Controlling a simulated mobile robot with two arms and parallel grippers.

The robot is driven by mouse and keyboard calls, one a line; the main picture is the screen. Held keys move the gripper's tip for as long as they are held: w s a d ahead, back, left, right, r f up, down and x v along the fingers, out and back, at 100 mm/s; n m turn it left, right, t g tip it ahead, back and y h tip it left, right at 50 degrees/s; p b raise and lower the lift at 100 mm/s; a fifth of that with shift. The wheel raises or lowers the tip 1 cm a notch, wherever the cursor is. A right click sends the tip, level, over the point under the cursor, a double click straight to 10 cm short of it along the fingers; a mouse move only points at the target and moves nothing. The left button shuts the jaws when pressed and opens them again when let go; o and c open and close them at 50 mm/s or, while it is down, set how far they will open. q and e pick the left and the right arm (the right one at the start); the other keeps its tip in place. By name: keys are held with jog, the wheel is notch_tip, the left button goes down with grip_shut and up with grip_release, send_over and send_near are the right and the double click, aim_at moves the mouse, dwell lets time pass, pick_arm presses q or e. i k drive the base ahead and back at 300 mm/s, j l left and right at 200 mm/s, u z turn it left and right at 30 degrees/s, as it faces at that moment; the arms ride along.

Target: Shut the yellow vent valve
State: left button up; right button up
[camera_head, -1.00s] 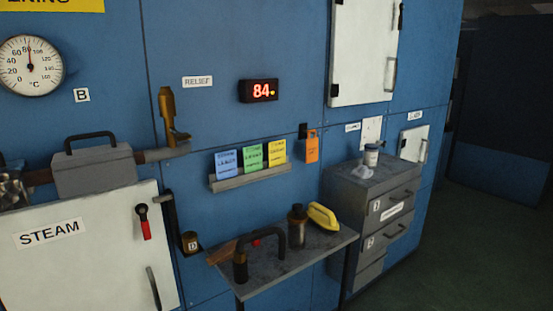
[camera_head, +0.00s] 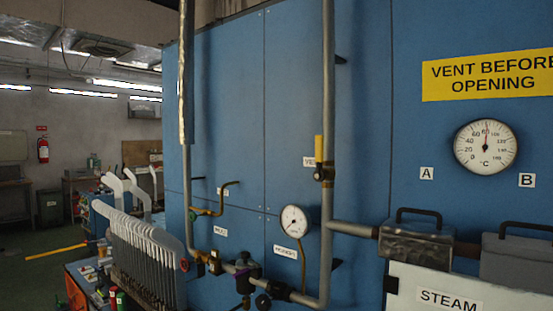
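The yellow vent valve (camera_head: 319,150) is on the vertical grey pipe (camera_head: 328,90) in the middle of the camera_head view. Its yellow lever stands upright, in line with the pipe, above a brass-coloured body (camera_head: 323,174). A white label beside it is partly hidden by the lever and pipe. Neither of my grippers shows in this view.
A pressure gauge (camera_head: 294,221) and lower pipework with a dark valve (camera_head: 243,272) sit left of the pipe. A dial thermometer (camera_head: 485,147) and yellow vent sign (camera_head: 490,75) are at right.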

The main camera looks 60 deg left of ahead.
aim_at(319, 175)
jog(key=u, duration=1.6)
